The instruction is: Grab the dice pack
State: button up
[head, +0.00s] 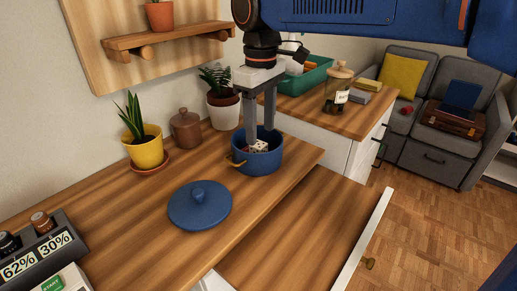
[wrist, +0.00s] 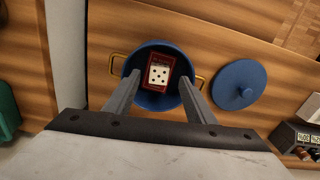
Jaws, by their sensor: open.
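The dice pack (wrist: 159,74), a small red box with a white dotted face, lies inside a blue pot (wrist: 149,101). In the head view the dice pack (head: 259,146) shows just inside the rim of the pot (head: 263,161), partly hidden by a finger. My gripper (head: 261,138) points down with its fingers reaching the pot's opening. In the wrist view my gripper (wrist: 158,103) is open, with one finger on each side of the pack and no clear contact with it.
The blue lid (head: 200,205) lies on the desk beside the pot. Potted plants (head: 144,148) and a brown jar (head: 186,129) stand along the wall. A wooden surface (head: 300,230) is clear in front.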

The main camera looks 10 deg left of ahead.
aim_at(260, 145)
jog(key=shift+w+f, duration=0.1)
jog(key=shift+f, duration=2.2)
jog(key=c, duration=1.1)
